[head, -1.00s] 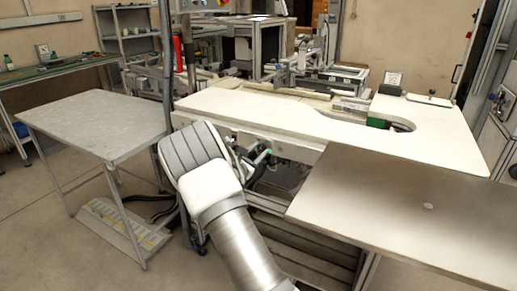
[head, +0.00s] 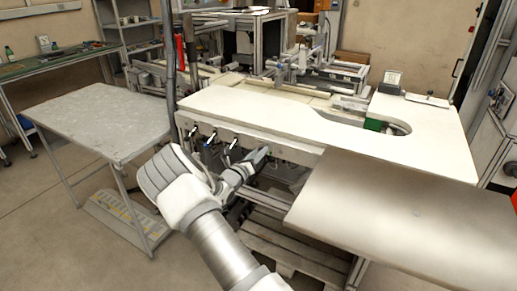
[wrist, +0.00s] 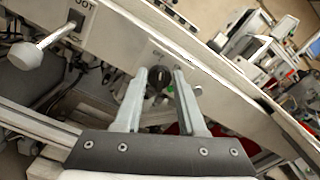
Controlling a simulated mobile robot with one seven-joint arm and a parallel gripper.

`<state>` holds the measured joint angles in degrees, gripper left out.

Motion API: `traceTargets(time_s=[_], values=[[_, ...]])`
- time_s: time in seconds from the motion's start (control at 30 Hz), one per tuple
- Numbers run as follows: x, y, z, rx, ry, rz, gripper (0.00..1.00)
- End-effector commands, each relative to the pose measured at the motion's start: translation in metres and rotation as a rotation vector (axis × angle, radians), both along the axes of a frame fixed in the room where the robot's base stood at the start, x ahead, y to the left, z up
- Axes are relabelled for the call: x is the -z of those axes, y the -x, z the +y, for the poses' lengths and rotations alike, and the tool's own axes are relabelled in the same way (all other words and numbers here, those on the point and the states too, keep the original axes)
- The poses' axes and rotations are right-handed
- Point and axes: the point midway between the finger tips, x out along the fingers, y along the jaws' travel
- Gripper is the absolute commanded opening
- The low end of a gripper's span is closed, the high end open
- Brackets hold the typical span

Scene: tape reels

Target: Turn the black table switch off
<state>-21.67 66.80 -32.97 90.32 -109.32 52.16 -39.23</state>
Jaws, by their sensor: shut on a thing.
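The black table switch (wrist: 159,77) is a small dark rotary knob on the pale front panel under the table's edge. In the wrist view it sits between the two grey fingers of my gripper (wrist: 160,80), which are shut on it. Small lettering shows on the panel just above the knob, too blurred to read surely. In the head view my gripper (head: 262,156) reaches the front panel below the white table (head: 260,112), and the switch is hidden behind it.
Several levers (head: 210,138) stick out of the panel left of my gripper; one metal lever (wrist: 42,50) shows large in the wrist view. A grey side table (head: 95,115) stands left, a brown-grey tabletop (head: 400,210) right. A wooden pallet (head: 285,245) lies below.

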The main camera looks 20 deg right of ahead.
Motion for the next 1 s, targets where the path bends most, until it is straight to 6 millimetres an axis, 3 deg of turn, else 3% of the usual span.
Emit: traceTargets(time_s=[0.33, 0.87, 0.9, 1.0], values=[[0.0009, -0.0001, 0.0011, -0.001, 0.077, 0.102, 0.00], [0.0018, -0.0001, 0.0010, 0.000, 0.088, 0.116, 0.00], [0.0018, -0.0001, 0.0010, 0.000, 0.088, 0.116, 0.47], [0.0016, -0.0001, 0.0009, 0.000, 0.089, 0.116, 0.65]])
